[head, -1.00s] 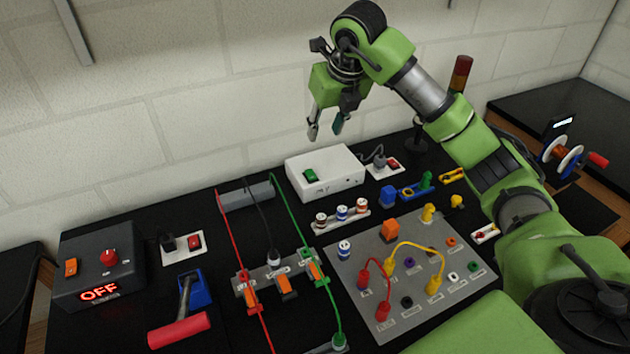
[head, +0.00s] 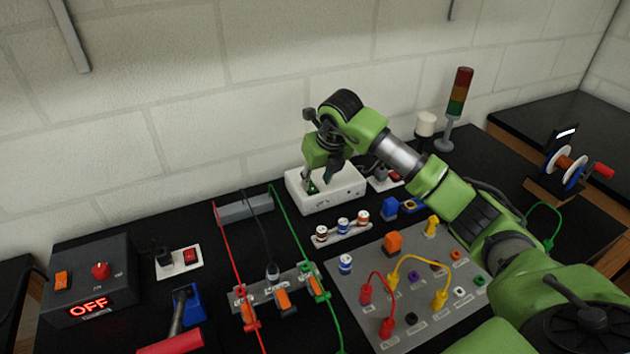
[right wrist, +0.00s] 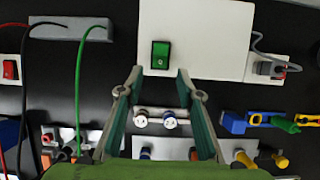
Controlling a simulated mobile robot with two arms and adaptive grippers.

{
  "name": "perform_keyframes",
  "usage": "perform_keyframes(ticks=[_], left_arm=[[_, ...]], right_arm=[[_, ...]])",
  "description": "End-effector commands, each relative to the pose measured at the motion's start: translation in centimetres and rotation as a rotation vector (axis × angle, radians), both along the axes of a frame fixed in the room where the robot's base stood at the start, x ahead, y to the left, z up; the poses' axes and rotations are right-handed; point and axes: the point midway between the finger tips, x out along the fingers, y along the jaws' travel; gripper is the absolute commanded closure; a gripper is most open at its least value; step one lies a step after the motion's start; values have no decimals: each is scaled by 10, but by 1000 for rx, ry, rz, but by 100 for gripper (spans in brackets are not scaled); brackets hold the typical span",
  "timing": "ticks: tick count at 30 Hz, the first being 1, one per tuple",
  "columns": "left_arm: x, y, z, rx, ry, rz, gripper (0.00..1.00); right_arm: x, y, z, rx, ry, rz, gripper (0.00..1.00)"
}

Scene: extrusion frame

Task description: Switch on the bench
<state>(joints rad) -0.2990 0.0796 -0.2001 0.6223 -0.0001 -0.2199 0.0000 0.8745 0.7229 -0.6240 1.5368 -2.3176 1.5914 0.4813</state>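A white box (head: 345,195) with a green rocker switch (head: 313,188) on its top stands at the back of the bench. The switch shows clearly in the right wrist view (right wrist: 160,55), just ahead of my fingertips. My right gripper (head: 318,183) is open and empty above the box; I cannot tell whether a finger touches it. Its fingers show apart in the right wrist view (right wrist: 159,76). A dark box (head: 95,280) at left has a red knob (head: 101,271), an orange switch (head: 63,281) and a display (head: 89,307) reading OFF. My left gripper is out of view.
A white outlet plate with a red switch (head: 190,256) lies beside the dark box; another (right wrist: 277,70) lies right of the white box. Red, black and green cables run to clamps in the middle. A grey jack panel (head: 375,265) lies in front. An unlit stack light (head: 459,92) stands behind.

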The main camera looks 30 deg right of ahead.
Motion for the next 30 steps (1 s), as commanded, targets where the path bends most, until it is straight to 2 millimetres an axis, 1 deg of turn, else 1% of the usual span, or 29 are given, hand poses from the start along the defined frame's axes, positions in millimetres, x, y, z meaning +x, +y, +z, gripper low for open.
perform_keyframes(ticks=[1,3,7,11,18,20,21,22,30], left_arm=[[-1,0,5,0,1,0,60],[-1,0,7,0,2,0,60],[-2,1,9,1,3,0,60],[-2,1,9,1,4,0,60],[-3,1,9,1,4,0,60],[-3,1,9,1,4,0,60],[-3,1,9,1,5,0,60],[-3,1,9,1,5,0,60],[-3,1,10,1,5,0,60]], right_arm=[[2,0,-7,0,5,-1,67],[7,0,-16,1,3,0,67],[11,-1,-28,0,2,-1,67],[13,-1,-33,0,0,0,67],[14,-1,-33,-1,0,1,67],[13,-1,-33,-1,0,1,82],[13,-1,-33,-1,0,0,93],[13,-1,-33,-1,0,0,100],[15,-1,-32,0,17,0,100]])
